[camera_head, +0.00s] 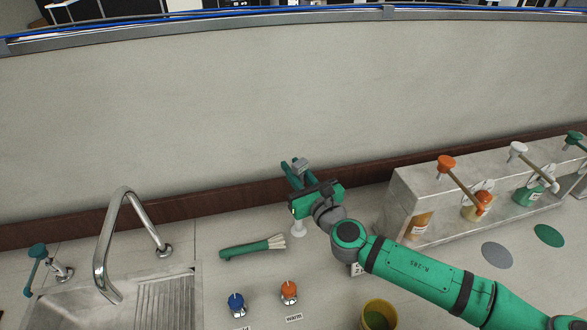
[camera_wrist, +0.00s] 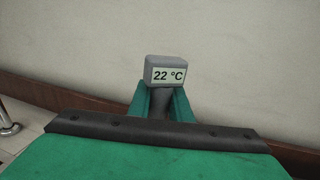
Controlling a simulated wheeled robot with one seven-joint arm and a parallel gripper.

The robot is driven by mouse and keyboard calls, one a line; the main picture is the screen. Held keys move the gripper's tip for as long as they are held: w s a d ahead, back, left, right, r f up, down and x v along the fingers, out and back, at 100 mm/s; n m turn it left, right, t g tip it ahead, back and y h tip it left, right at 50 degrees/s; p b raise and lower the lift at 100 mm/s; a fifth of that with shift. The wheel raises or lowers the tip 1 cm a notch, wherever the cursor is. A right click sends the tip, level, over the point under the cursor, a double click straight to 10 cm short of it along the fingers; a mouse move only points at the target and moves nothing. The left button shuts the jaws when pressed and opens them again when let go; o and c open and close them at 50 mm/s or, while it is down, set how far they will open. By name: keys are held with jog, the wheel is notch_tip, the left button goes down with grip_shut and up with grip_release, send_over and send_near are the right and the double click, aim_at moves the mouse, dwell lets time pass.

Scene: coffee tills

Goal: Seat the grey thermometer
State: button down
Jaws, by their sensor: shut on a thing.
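My gripper (camera_head: 292,173) is shut on the grey thermometer (camera_head: 300,165), near the back wall and above the counter. In the wrist view the thermometer (camera_wrist: 167,73) has a small boxy head whose display reads 22 °C. Its stem goes down between the two green fingers (camera_wrist: 167,103); the lower part is hidden behind my gripper body. In the head view the head sticks up past the fingers. I cannot tell how far its lower end is from any surface.
A green-handled brush (camera_head: 250,247) lies left of my gripper, near a sink (camera_head: 150,300). Blue (camera_head: 236,300) and orange (camera_head: 289,289) knobs stand in front. A yellow cup (camera_head: 379,317) is near my arm. A stone rack (camera_head: 405,200) with pump bottles stands right, by grey (camera_head: 497,255) and green (camera_head: 549,236) discs.

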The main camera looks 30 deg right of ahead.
notch_tip(320, 180, down, 10)
jog(key=shift+f, duration=0.2)
dwell(4.1)
jog(key=c, duration=1.5)
grip_release()
jog(key=shift+c, duration=0.2)
notch_tip(320, 180, up, 10)
jog(key=shift+r, duration=0.2)
